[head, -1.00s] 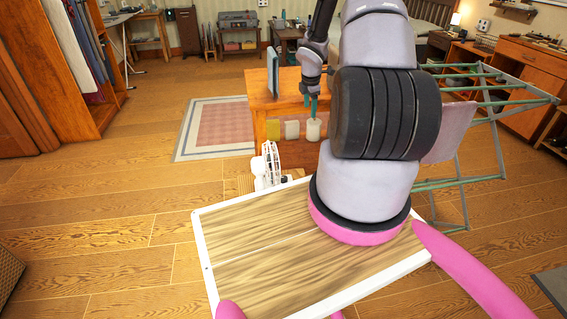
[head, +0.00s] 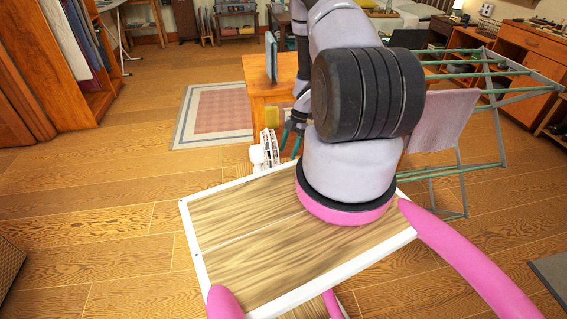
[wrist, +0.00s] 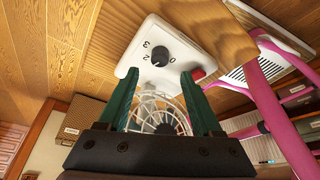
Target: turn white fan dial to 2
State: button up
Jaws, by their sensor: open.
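The white fan (head: 268,150) stands low behind my pale board-like top in the head view. In the wrist view its white base (wrist: 139,71) fills the upper middle. The dark round dial (wrist: 160,56) is on that base, ringed by small numbers; a 2 and a 3 show on its left side. I cannot tell for sure which number its mark points to. My gripper (wrist: 160,74) is open, its teal fingers either side of the dial's lower area, apart from it. The fingers (head: 293,135) also show beside the fan's right side in the head view.
A red button (wrist: 197,74) sits on the fan base near the right finger. The wire fan cage (wrist: 155,108) is between the fingers. A wooden cabinet (head: 257,90) stands behind the fan, and a drying rack (head: 500,130) is on the right. Open floor lies left.

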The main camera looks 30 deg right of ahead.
jog(key=x, duration=0.6)
jog(key=shift+f, duration=0.1)
grip_shut()
